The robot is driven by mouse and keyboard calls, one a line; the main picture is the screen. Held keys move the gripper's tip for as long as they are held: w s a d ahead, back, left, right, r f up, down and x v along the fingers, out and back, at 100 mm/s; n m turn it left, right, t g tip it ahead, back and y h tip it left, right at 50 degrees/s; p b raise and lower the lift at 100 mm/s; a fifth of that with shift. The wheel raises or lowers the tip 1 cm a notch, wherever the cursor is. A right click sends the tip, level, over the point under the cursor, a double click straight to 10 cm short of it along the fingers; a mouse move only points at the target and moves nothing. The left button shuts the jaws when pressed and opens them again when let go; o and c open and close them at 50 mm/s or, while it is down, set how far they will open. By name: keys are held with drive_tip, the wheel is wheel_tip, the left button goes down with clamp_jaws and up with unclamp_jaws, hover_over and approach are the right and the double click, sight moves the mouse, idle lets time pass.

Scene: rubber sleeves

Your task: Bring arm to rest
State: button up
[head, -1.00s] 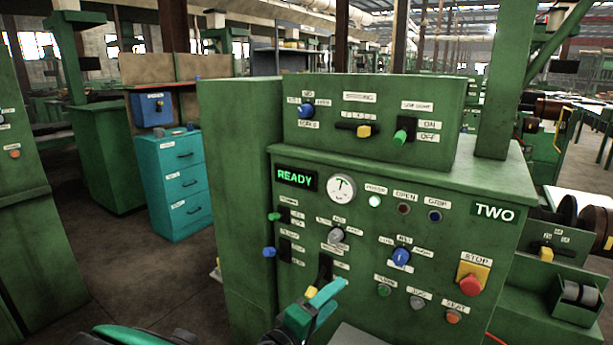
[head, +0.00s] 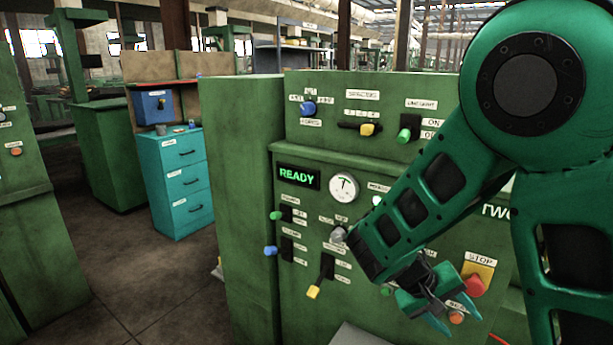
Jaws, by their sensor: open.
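My gripper (head: 442,314) is in the lower right of the head view, in front of the green control panel (head: 300,335). Its teal fingers point down and to the right, apart and with nothing between them. It hangs close to the red STOP button (head: 474,285) and the orange button (head: 456,317) in the picture; I cannot tell whether it touches the panel. My folded arm covers much of the panel's right side, including part of the TWO label and several knobs. A yellow-tipped lever (head: 313,292) points down on the panel.
The READY display (head: 297,177) is lit green, beside a round gauge (head: 343,188). A teal drawer cabinet (head: 181,190) stands to the left, with a blue box (head: 152,107) behind it. Open floor (head: 110,270) lies between the left green cabinet (head: 25,240) and the machine.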

drive_tip(key=s+d+r+m+y, duration=0.2)
drive_tip(key=s+y, duration=0.1)
drive_tip(key=s, duration=0.4)
drive_tip(key=s+d+r+m+y, duration=0.2)
drive_tip(key=s+d+r, duration=0.1)
drive_tip(key=s, duration=0.3)
drive_tip(key=s+d+r+m+y, duration=0.2)
drive_tip(key=s+d+r+y, duration=0.1)
drive_tip(key=s, duration=0.4)
drive_tip(key=shift+s+d+r+y, duration=0.15)
drive_tip(key=shift+s+r+y, duration=0.05)
drive_tip(key=shift+s+y, duration=0.1)
drive_tip(key=shift+w+f, duration=0.25)
drive_tip(key=shift+w, duration=0.3)
